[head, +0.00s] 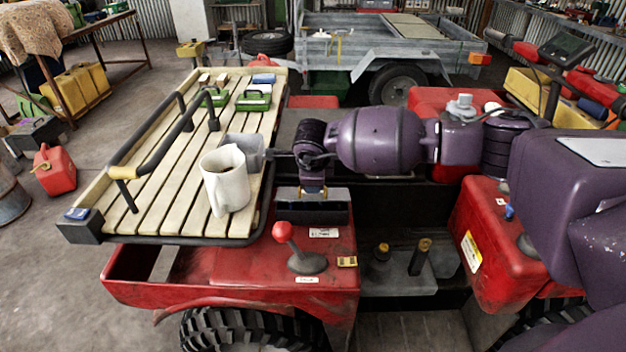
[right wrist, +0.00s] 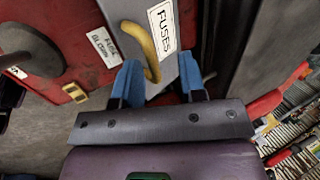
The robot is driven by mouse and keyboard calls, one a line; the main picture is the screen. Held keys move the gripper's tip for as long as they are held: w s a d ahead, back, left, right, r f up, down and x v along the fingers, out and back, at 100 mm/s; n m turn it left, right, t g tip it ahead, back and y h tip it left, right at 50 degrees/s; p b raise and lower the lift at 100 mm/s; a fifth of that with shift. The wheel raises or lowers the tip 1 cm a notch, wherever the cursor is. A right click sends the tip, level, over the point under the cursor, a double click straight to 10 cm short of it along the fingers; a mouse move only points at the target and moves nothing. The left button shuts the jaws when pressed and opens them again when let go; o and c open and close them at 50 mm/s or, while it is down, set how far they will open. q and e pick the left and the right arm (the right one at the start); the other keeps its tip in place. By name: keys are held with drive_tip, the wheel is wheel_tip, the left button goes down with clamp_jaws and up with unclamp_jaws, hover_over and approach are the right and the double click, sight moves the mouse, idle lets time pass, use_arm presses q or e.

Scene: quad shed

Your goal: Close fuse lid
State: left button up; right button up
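The grey fuse lid (right wrist: 183,62) has a white label reading FUSES and a curved yellow handle (right wrist: 144,46). In the head view, the grey and dark fuse box (head: 312,213) sits at the back edge of the red bodywork, under my right gripper (head: 313,190). In the right wrist view, the blue fingers of my right gripper (right wrist: 158,83) are spread apart, with the handle between them. I cannot tell whether they touch the lid. My gripper partly hides the lid, and its angle is unclear. My left gripper is not in view.
A red-knobbed lever (head: 283,233) stands just in front of the fuse box. A slatted rack (head: 160,180) with a black rail is at the left, carrying a white jug (head: 226,181) and green boxes (head: 253,100). A red fuel tank (head: 490,240) is at the right.

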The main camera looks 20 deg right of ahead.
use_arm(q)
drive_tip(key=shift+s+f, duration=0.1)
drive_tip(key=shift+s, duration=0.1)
use_arm(e)
drive_tip(key=shift+r, duration=0.15)
use_arm(q)
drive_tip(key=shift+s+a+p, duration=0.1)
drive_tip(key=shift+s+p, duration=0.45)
drive_tip(key=shift+p, duration=0.15)
use_arm(e)
drive_tip(key=v, duration=1)
drive_tip(key=shift+r, duration=0.3)
drive_tip(key=shift+s+a, duration=0.1)
drive_tip(key=shift+c, duration=0.2)
